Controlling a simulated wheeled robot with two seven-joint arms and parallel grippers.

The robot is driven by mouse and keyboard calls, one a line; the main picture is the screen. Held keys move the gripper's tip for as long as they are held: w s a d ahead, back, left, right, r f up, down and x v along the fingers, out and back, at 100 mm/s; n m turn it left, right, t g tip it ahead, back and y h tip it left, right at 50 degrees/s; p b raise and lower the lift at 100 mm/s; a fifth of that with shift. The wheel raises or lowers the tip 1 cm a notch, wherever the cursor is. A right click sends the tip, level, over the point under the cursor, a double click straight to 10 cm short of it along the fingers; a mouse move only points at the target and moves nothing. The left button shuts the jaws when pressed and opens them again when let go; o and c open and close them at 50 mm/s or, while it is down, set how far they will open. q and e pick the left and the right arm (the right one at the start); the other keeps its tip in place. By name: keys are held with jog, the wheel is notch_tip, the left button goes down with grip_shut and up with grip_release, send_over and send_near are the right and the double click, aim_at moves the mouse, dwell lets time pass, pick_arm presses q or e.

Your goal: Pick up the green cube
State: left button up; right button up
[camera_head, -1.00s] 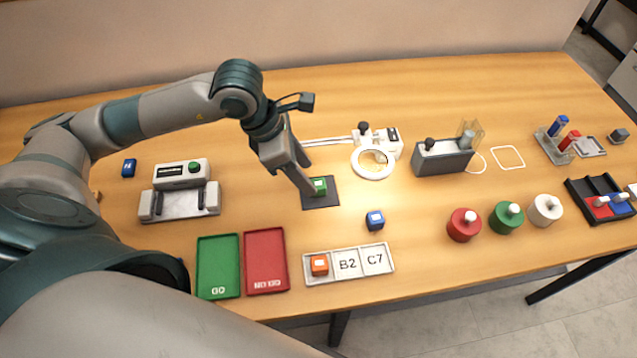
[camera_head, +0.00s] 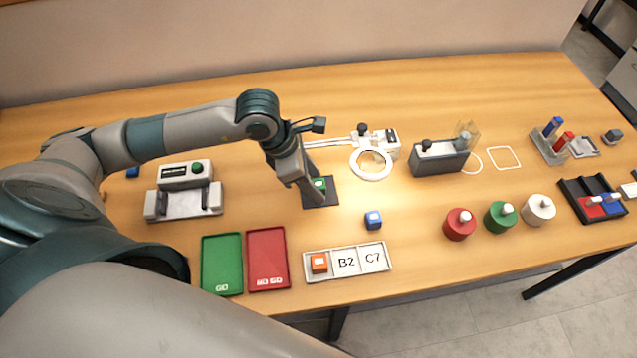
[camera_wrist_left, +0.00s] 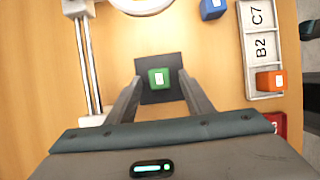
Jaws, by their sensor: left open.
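The green cube (camera_head: 319,184), with a white label on top, sits on a dark square mat (camera_head: 333,196) under the magnifier lamp. It also shows in the left wrist view (camera_wrist_left: 159,78), where the mat (camera_wrist_left: 146,64) lies flat beneath it. My left gripper (camera_head: 306,195) is over the mat, its fingers pointing down, and partly hides the cube in the head view. In the left wrist view my left gripper (camera_wrist_left: 160,88) is open, with one finger on each side of the cube and a gap to both. My right gripper is not in view.
The ring magnifier (camera_head: 371,163) stands just behind the mat. A blue cube (camera_head: 373,220) lies right of it. A white tray (camera_head: 361,262) holds an orange cube (camera_head: 319,263). Green (camera_head: 222,264) and red (camera_head: 267,259) trays lie at front left, near a grey device (camera_head: 185,200).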

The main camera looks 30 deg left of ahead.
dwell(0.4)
pick_arm(q)
grip_shut()
jog(key=shift+r, duration=0.1)
